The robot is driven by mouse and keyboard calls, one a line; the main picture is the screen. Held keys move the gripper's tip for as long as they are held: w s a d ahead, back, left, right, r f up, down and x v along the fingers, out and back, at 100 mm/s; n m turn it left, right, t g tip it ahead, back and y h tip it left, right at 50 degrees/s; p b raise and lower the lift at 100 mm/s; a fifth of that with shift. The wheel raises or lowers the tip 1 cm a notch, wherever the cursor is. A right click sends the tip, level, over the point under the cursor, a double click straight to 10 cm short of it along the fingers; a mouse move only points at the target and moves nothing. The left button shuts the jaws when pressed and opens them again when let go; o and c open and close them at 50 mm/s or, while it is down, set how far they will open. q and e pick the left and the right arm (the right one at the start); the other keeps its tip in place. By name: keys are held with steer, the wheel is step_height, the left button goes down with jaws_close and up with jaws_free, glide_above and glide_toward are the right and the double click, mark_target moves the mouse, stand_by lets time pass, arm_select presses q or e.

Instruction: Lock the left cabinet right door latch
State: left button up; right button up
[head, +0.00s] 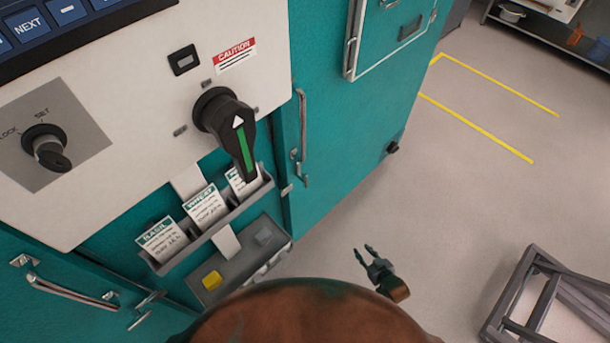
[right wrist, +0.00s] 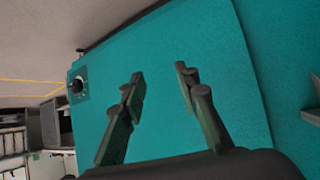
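A teal cabinet door (head: 340,120) with a vertical metal handle (head: 302,135) stands right of the white control panel. A small metal latch piece (head: 293,155) sits by that handle. At the lower left, another teal door (head: 40,318) has a metal handle (head: 70,292) and a small metal latch piece (head: 148,302). I cannot tell which latch belongs to the left cabinet's right door. My right gripper (head: 363,250) is over the floor, apart from the doors. In the right wrist view it is open and empty (right wrist: 160,75), facing a teal surface (right wrist: 160,120). My left gripper is not in view.
The white panel (head: 130,110) carries a black rotary handle (head: 238,135) and a key switch (head: 48,148). A card rack (head: 215,232) and a grey tray (head: 225,262) stick out below. A grey metal frame (head: 530,295) stands at the lower right. The floor between is clear.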

steer(key=w+a+r+n+t+y, duration=0.1)
steer(key=w+a+r, duration=0.2)
steer(key=r, duration=0.3)
steer(key=w+a+r+t+y+p, duration=0.1)
steer(key=w+a+r, duration=0.2)
steer(key=r, duration=0.3)
steer(key=w+a+r+n+y, duration=0.1)
steer(key=w+a+r+y, duration=0.15)
steer(key=r, duration=0.25)
steer(key=n+y+p, duration=0.2)
steer(key=y, duration=0.3)
glide_toward(307, 180)
steer(key=x, duration=0.4)
steer(key=shift+t+h, duration=0.25)
steer(key=shift+t, duration=0.15)
steer(key=x, duration=0.5)
steer(key=shift+w+a, duration=0.15)
steer(key=shift+a, duration=0.1)
steer(key=shift+w+a, duration=0.5)
steer(key=shift+c, duration=0.3)
jaws_close()
